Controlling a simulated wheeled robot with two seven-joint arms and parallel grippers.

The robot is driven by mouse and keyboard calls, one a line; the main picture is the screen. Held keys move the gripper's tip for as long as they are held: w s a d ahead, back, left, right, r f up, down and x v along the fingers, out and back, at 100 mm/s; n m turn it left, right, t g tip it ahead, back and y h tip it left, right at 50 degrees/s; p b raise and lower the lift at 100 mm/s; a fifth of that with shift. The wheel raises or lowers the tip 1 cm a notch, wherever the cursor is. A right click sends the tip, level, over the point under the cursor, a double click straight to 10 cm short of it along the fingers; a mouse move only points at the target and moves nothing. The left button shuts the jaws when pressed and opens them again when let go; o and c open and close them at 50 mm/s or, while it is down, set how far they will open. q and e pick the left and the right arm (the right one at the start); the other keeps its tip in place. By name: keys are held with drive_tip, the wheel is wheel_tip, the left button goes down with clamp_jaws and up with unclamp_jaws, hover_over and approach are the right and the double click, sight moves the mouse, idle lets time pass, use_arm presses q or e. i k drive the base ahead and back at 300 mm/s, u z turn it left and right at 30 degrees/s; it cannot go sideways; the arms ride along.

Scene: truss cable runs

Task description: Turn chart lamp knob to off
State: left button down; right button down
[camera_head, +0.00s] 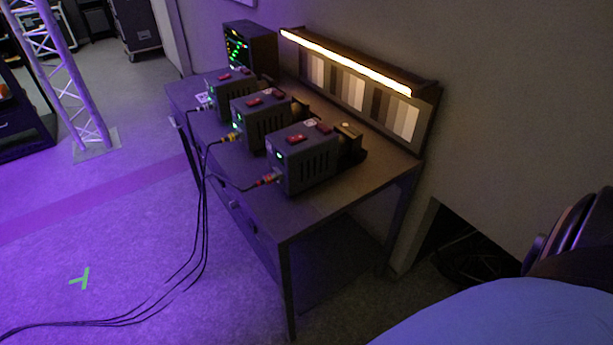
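The chart lamp (345,62) is a long bar glowing warm white above a chart of grey and brown strips (352,92) at the back of the dark table (315,205). The lamp is lit. I cannot make out its knob in this view. Neither of my grippers shows.
Several dark boxes with red switches stand on the table; the nearest box (303,165) is at the front right. Black cables (203,210) run from them to the floor. A dark unit with green lights (250,48) stands behind. A truss (65,75) stands left. Floor in front is mostly clear.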

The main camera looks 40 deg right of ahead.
sight(232, 204)
drive_tip(key=u, duration=0.6)
drive_tip(key=i, duration=2.75)
drive_tip(key=z, duration=3.1)
